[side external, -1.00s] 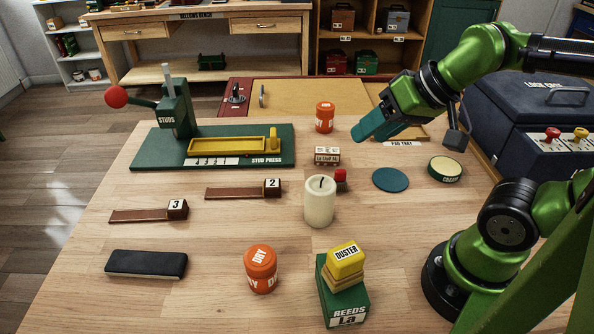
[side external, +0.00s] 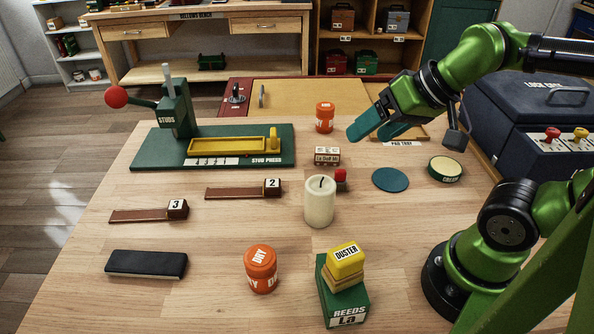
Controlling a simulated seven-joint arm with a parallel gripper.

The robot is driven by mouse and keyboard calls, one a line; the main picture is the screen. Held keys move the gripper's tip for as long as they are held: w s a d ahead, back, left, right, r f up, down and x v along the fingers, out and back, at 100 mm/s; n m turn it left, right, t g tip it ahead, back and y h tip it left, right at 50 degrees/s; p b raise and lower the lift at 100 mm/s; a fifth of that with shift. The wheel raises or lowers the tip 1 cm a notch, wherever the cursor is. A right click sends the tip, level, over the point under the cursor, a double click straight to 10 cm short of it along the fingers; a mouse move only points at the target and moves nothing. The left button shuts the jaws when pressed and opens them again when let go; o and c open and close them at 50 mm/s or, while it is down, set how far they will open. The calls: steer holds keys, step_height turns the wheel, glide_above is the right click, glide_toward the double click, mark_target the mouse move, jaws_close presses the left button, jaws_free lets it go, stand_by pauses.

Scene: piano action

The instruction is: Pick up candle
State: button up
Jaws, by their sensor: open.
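A cream candle (side external: 319,203) with a dark wick stands upright near the middle of the wooden table. My gripper (side external: 372,134) has teal fingers that are open and empty. It is above the table, behind and to the right of the candle, and apart from it.
A green stud press (side external: 215,158) stands at the back left. An orange tub (side external: 261,268) and a green reeds box (side external: 343,303) with a yellow duster on top are in front. A blue disc (side external: 390,179) and a round tin (side external: 445,169) lie to the right.

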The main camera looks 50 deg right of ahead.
steer(key=o, duration=0.4)
steer(key=n+g+h, duration=0.2)
steer(key=g, duration=0.5)
glide_above(320, 186)
step_height(320, 186, down, 4)
steer(key=f, duration=1.6)
steer(key=shift+w+d+f, duration=0.1)
steer(key=shift+w+d, duration=0.1)
steer(key=shift+d, duration=0.1)
